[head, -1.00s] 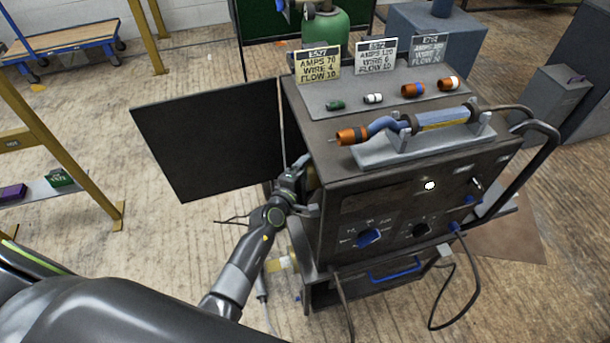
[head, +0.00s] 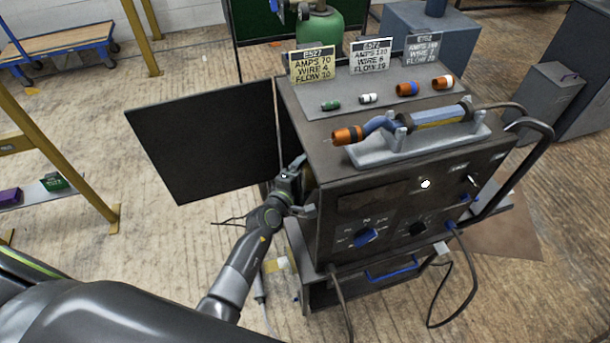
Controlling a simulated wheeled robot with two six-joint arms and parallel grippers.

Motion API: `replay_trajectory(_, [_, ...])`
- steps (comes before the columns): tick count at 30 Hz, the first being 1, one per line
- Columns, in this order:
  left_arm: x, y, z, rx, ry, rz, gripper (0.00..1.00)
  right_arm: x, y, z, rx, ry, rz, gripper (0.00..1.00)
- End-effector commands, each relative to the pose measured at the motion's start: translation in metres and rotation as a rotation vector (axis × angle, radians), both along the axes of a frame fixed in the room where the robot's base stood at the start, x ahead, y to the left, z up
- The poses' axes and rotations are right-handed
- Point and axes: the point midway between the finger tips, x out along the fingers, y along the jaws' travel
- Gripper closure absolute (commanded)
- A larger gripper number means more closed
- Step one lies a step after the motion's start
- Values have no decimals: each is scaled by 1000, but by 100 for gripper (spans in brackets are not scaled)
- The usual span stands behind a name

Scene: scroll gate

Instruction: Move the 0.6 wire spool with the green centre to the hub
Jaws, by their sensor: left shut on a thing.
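The welding machine (head: 400,215) stands in the middle of the head view, with its dark side door (head: 205,140) swung wide open to the left. My left gripper (head: 302,183) is at the opening in the machine's left side, by the front edge. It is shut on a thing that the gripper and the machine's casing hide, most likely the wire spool. I cannot make out a green centre or a 0.6 mark. The hub inside the side opening is hidden too. My right gripper is out of view.
On the machine's top are a torch (head: 400,128) in a grey cradle, several small nozzles and three setting cards, one yellow (head: 313,66). A rack at left holds a green box (head: 54,182) and a purple box (head: 10,197). Cables hang in front of the machine.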

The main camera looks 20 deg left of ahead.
Motion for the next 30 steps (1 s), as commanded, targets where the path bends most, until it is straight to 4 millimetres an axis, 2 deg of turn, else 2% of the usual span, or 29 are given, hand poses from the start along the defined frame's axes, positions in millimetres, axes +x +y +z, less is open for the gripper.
replay_trajectory(30, [12, -15, 4, -1, -9, 2, 54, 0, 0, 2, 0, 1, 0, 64])
